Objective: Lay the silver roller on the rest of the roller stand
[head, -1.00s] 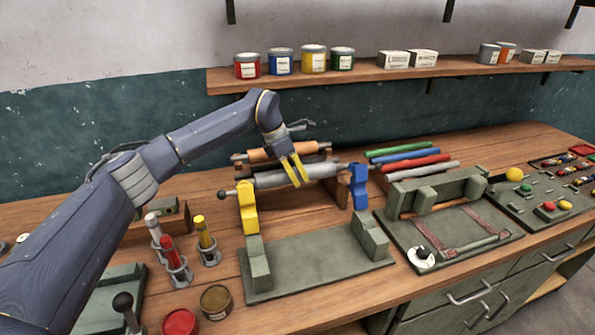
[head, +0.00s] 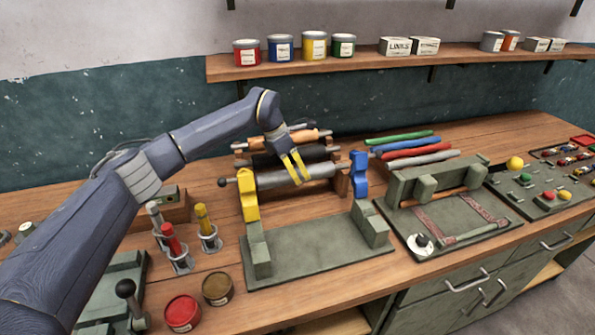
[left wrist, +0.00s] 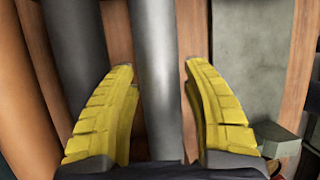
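The silver roller (head: 318,172) lies level, left to right, between a yellow upright (head: 249,195) and a blue upright (head: 359,175). My left gripper (head: 297,170) comes down on it from above. In the left wrist view its two yellow fingers (left wrist: 160,110) stand on either side of the silver roller (left wrist: 155,50), close against it. The fingers hide part of the roller. A wooden rack (head: 342,184) behind holds a copper roller (head: 305,136) and a dark roller (head: 312,153). Whether the silver roller bears on a rest is hard to see. My right gripper is not in view.
A green base plate (head: 315,252) with end blocks stands in front. Coloured rods (head: 412,150) and a green fixture (head: 440,180) lie to the right. Upright tubes (head: 172,245) and open paint tins (head: 217,288) stand left of the plate. A shelf (head: 380,66) runs above.

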